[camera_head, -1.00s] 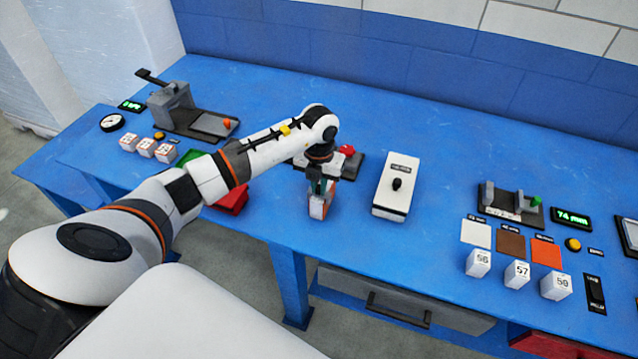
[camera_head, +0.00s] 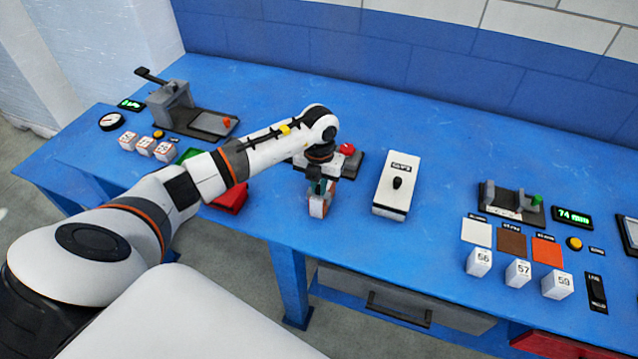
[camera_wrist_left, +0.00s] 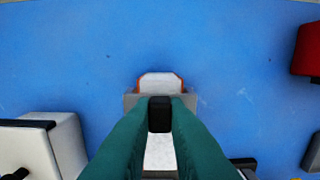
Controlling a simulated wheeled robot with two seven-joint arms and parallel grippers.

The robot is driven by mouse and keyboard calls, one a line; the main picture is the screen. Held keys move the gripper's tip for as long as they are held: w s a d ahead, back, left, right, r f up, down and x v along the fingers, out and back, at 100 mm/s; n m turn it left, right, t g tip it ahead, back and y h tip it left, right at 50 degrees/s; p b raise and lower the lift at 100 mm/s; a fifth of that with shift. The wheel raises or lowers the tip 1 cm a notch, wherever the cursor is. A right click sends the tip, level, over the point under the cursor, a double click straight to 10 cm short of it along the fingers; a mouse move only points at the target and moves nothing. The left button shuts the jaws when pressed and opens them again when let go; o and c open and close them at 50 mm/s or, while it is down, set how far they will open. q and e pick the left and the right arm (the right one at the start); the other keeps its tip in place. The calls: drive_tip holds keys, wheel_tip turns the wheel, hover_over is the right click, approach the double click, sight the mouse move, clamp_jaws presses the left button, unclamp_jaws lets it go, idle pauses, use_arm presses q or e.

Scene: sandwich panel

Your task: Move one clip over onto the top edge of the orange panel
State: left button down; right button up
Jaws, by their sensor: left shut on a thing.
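My left gripper (camera_head: 321,190) is over a small upright block with white and orange faces (camera_head: 317,209) near the front edge of the blue table. In the left wrist view its green fingers (camera_wrist_left: 160,118) are shut on a small black piece (camera_wrist_left: 159,106), which looks like a clip. Right beyond it is the white top of a piece with orange edges (camera_wrist_left: 160,83), which looks like the orange panel, with grey parts at both sides. I cannot tell whether the black piece touches it. The fingers hide much of it. My right gripper is out of view.
A white box with a black knob (camera_head: 393,192) stands to the right. A dark fixture with a red knob (camera_head: 347,150) is just behind the gripper. A red bin (camera_head: 232,198) lies left, under my arm. Numbered white blocks (camera_head: 517,273) and colour squares are at the right.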

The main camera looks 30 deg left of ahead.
sight(319, 187)
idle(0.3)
use_arm(q)
drive_tip(key=c, duration=1.3)
unclamp_jaws()
drive_tip(key=shift+c, duration=0.2)
drive_tip(key=shift+o, duration=0.3)
drive_tip(key=shift+o, duration=1.3)
drive_tip(key=shift+r, duration=0.1)
drive_tip(key=shift+r+p, duration=2.7)
drive_tip(key=shift+r, duration=0.95)
